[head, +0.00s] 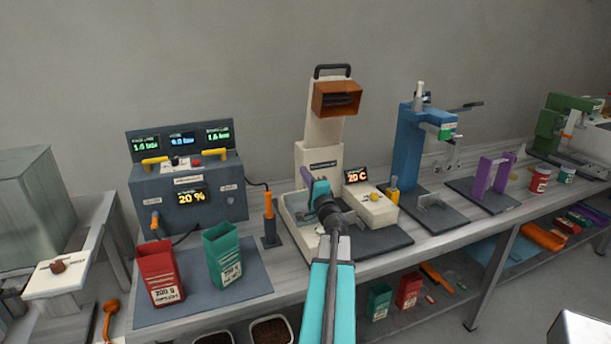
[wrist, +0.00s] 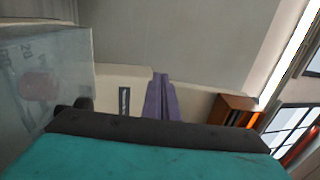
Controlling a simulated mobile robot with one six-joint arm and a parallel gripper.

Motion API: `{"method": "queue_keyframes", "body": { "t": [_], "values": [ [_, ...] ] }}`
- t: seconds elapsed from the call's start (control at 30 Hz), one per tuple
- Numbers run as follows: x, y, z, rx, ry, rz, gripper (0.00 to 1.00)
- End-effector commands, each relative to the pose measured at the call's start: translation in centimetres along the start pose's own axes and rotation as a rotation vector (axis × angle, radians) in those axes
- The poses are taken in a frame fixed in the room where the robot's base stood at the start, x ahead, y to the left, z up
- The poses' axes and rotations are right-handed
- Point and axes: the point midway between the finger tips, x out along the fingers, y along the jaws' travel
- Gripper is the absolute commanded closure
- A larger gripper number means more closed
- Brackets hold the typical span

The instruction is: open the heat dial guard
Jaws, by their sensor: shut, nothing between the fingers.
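A clear, box-like panel (wrist: 45,60) fills the left of the wrist view. A blurred pinkish round shape and faint markings show through it; it looks like the dial guard, standing closed over a dial. In the head view I cannot make out the guard clearly; my gripper and arm cover part of the elevator's base. My gripper (head: 305,174) is in front of the cream bucket elevator (head: 318,155). Its purple fingers (wrist: 161,97) are together and empty, to the right of the clear panel and apparently apart from it.
A cream box with a yellow knob (head: 375,196) and a 20 C display (head: 357,175) stands right of my gripper. An orange-handled tool (head: 268,204) stands to the left. Red (head: 160,275) and green (head: 223,255) bins stand on a mat at the left. A blue press (head: 411,145) is farther right.

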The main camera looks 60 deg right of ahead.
Motion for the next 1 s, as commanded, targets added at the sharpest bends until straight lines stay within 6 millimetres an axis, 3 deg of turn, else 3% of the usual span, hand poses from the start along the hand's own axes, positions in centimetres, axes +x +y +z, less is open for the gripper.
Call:
{"method": "queue_keyframes", "body": {
  "t": [0.27,1.0],
  "values": [
    [-1.5,0.1,0.1,0.000,0.001,0.000,1.00],
    [-8.6,0.0,0.1,0.001,0.000,0.000,1.00]
  ]
}}
